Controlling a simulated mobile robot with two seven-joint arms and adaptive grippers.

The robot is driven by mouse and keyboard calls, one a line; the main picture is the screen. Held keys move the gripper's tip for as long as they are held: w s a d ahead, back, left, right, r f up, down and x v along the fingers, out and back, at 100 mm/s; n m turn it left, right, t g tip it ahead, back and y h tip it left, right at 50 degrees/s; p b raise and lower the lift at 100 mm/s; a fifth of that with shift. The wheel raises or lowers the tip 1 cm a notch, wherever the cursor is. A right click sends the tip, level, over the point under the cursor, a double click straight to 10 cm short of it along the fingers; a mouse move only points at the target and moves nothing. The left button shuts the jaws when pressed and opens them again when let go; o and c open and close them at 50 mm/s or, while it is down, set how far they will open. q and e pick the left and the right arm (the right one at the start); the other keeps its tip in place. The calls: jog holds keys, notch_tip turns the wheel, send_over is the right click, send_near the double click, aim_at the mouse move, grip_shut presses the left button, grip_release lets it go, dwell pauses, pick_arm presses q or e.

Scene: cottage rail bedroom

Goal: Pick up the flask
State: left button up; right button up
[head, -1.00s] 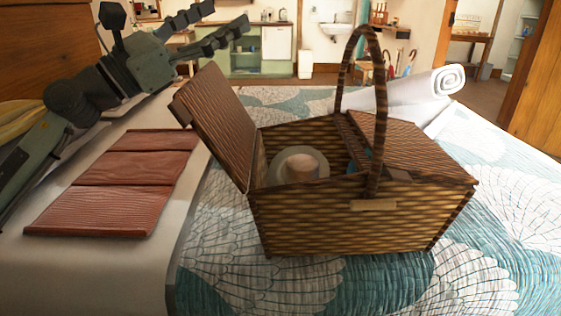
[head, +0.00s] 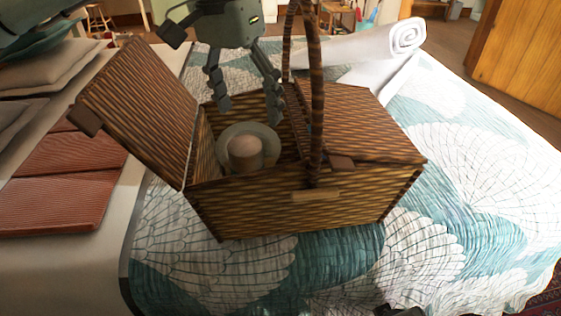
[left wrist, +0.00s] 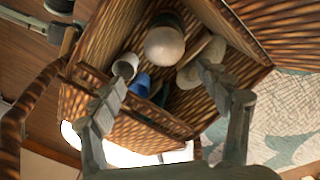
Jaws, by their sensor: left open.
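A brown wicker picnic basket (head: 262,208) stands on the bed with its left lid raised. Inside its open half is a round beige-topped thing (head: 245,152), apparently the flask, with a pale grey-green ring around it. Its rounded top also shows in the left wrist view (left wrist: 164,46). My left gripper (head: 248,110) is open over the basket's open half, fingers pointing down, just behind the beige top in the head view. Nothing is between its fingers. The flask's lower body is hidden. My right gripper is not clearly seen.
The basket's raised lid (head: 140,100) is left of my gripper, and its tall handle (head: 317,90) is close on the right. In the left wrist view, a white cup (left wrist: 125,66) and a blue cup (left wrist: 140,85) are inside. A rolled white towel (head: 370,55) lies behind.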

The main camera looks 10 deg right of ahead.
aim_at(245, 143)
pick_arm(q)
jog(key=shift+s+a+m+y, duration=0.1)
jog(key=shift+a+m+y, duration=0.3)
jog(key=shift+y, duration=0.2)
jog(key=shift+a+f, duration=0.1)
jog(key=shift+f, duration=0.2)
notch_tip(245, 143, down, 2)
jog(key=shift+s+a+f, duration=0.1)
jog(key=shift+s+f, duration=0.05)
jog(key=shift+f, duration=0.05)
notch_tip(245, 143, down, 5)
jog(key=shift+s+r+p, duration=0.1)
jog(key=shift+s+p, duration=0.05)
jog(key=shift+p, duration=0.4)
grip_shut()
pick_arm(e)
jog(key=shift+a+x, duration=0.25)
jog(key=shift+x, duration=0.8)
